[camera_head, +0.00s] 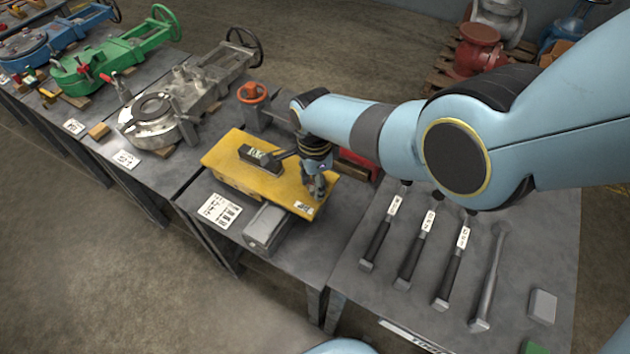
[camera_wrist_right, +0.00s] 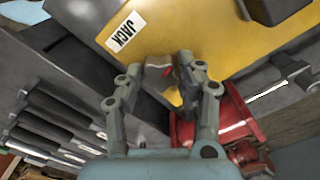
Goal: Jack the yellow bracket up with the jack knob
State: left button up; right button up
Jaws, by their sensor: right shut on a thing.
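The yellow bracket (camera_head: 226,150) is a flat plate on the grey table, with a small dark level-like block (camera_head: 258,157) on top. In the right wrist view the bracket (camera_wrist_right: 230,28) fills the upper part, with a white JACK label (camera_wrist_right: 125,32) near its edge. My right gripper (camera_head: 318,188) is at the bracket's right end. In the wrist view its fingers are shut on the jack knob (camera_wrist_right: 158,76), a small brownish-grey knob with a red mark. The knob is hidden behind the fingers in the head view. My left gripper is not in view.
A grey box-shaped block (camera_head: 268,228) sits in front of the bracket. A red object (camera_wrist_right: 235,118) lies close beside my right fingers. Several labelled tools (camera_head: 415,248) lie on the right table. Grey (camera_head: 155,118) and green valves (camera_head: 130,58) stand to the left.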

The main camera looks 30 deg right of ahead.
jog(key=shift+s+f+m, duration=0.2)
jog(key=shift+m, duration=0.3)
jog(key=o, duration=1.1)
jog(key=shift+w, duration=0.1)
jog(key=shift+o, duration=0.2)
jog(key=shift+w+r, duration=0.1)
jog(key=shift+r, duration=0.1)
jog(key=shift+r, duration=0.2)
notch_tip(320, 180, up, 11)
jog(key=shift+r, duration=0.15)
jog(key=shift+a, duration=0.1)
